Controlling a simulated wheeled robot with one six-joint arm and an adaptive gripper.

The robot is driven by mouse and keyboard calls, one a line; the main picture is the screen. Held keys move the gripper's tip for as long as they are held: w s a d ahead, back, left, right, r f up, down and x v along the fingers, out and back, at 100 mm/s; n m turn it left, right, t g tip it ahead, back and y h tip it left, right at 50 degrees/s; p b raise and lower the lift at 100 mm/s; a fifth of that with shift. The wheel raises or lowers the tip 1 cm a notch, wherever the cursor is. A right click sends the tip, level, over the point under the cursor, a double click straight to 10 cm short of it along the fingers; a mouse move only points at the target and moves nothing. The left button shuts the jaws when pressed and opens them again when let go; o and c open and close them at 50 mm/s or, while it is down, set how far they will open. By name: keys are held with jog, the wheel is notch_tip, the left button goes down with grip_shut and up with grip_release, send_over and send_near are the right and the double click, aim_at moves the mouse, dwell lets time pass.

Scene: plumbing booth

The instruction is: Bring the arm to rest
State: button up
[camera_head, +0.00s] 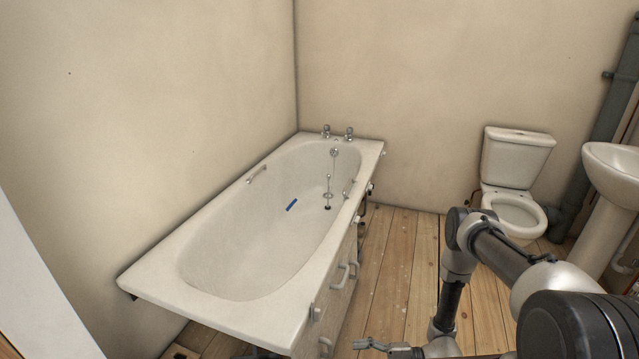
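My arm (498,252) reaches in from the lower right and bends down over the wooden floor. My gripper (366,343) is low at the bottom edge of the view, pointing left, just right of the bathtub's side. It is small and partly cut off here, so I cannot tell whether its fingers are open or shut. I see nothing held in it.
A toilet (515,165) and a basin (612,170) stand at the right. Floorboards (400,245) between are clear.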

jog(key=s+d+r+n+g+h, duration=0.15)
jog(key=d+r+h, duration=0.25)
jog(key=d+r, duration=0.55)
jog(key=d+r+n+g+h, duration=0.25)
jog(key=d+r+h, duration=0.2)
jog(key=r, duration=1.05)
jog(key=s+d+r+n+g+h, duration=0.15)
jog(key=d+r+g+h, duration=0.35)
jog(key=r, duration=0.8)
jog(key=s+d+r+n+t+h, duration=0.1)
jog(key=s+d+r+t, duration=0.1)
jog(key=r+t, duration=0.4)
jog(key=s+d+r+n+t+h, duration=0.2)
jog(key=s+r+t, duration=0.3)
jog(key=r, duration=1.1)
jog(key=shift+d+t, duration=0.6)
jog(key=shift+d, duration=0.1)
